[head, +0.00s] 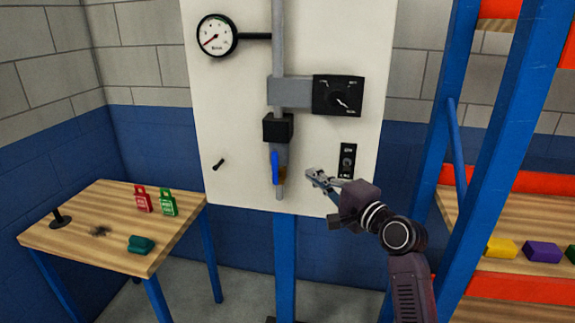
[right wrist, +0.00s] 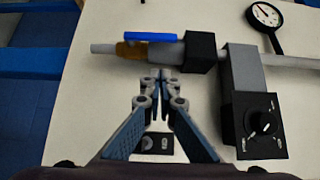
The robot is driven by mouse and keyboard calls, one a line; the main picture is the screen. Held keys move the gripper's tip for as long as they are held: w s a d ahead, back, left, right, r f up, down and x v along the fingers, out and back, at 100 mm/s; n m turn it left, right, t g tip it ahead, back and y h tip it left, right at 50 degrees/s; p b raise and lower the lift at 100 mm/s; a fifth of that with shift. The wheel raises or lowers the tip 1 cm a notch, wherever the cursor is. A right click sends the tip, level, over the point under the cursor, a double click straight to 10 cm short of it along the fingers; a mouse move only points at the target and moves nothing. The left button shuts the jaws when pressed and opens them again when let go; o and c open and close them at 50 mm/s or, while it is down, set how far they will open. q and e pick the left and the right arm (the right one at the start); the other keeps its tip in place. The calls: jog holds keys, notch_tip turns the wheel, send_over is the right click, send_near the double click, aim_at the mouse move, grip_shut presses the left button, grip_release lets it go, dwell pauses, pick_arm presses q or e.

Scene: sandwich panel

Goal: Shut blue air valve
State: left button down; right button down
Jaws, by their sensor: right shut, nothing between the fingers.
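The blue air valve handle (head: 275,167) lies along the vertical grey pipe (head: 279,40), near its lower end on the white panel. In the right wrist view the handle (right wrist: 150,37) runs parallel to the pipe, over a brass-coloured valve body (right wrist: 132,51). My right gripper (head: 314,176) is to the right of the handle and apart from it. In the right wrist view its fingertips (right wrist: 161,76) are together and empty, just below the pipe and the handle. My left gripper is not in view.
A black block (head: 278,127) sits on the pipe above the handle. A dial box (head: 338,96), a switch plate (head: 348,160) and a gauge (head: 217,36) are on the panel (head: 235,110). A wooden table (head: 100,250) with tags stands left; blue shelving (head: 480,170) stands right.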

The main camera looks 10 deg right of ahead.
aim_at(276, 167)
jog(key=w+a+p, duration=0.2)
jog(key=w+a, duration=0.3)
jog(key=shift+w, duration=0.25)
jog(key=shift+w+a, duration=0.15)
jog(key=shift+a, duration=0.45)
jog(key=shift+w, duration=0.1)
